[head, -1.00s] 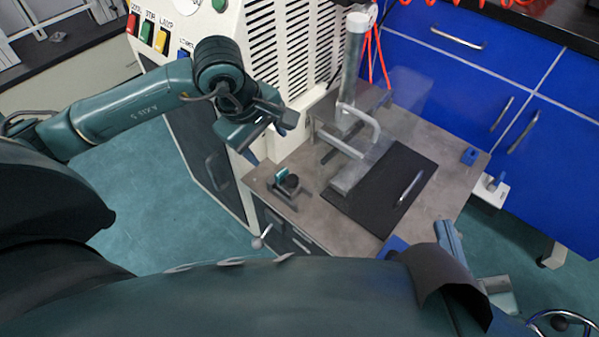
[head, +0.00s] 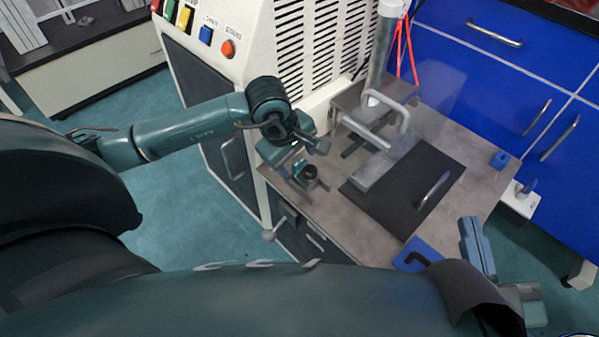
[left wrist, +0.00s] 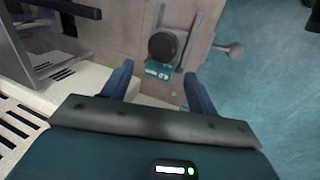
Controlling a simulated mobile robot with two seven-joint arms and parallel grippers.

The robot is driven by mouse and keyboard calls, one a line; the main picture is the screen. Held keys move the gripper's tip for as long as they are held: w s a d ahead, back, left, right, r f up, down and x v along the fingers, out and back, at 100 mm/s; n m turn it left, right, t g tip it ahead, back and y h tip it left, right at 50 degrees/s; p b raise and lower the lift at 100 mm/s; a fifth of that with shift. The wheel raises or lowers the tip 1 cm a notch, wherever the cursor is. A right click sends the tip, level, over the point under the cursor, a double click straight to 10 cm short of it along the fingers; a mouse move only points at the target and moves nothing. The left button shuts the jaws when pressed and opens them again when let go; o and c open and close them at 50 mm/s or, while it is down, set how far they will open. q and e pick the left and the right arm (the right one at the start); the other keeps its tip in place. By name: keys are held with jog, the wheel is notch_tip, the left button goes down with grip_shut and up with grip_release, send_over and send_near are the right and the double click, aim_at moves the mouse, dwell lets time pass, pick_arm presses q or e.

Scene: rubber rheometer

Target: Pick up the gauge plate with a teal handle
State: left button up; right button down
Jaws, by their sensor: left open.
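A small device with a teal block and a round black knob stands at the bench's left edge, and I take its teal part (head: 299,166) for the handle. I cannot make out a plate there. The teal block also shows in the left wrist view (left wrist: 158,70), below the black knob, centred between my left fingers and just beyond their tips. My left gripper (head: 292,165) is open and empty, close above the device, and partly hides it in the head view. My right gripper (head: 478,246) is low at the right, and its jaw gap is unclear.
A black mat (head: 400,215) with a silver tool (head: 434,190) lies on the bench. A metal press with a bent handle (head: 385,108) stands behind. The white machine (head: 262,50) rises at the left. A blue block (head: 500,160) sits at the right edge.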

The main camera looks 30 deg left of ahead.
pick_arm(q)
jog(key=shift+w+f, duration=0.1)
jog(key=shift+f, duration=0.1)
jog(key=c, duration=1.1)
pick_arm(e)
jog(key=shift+r, duration=0.25)
pick_arm(q)
jog(key=shift+r, duration=0.15)
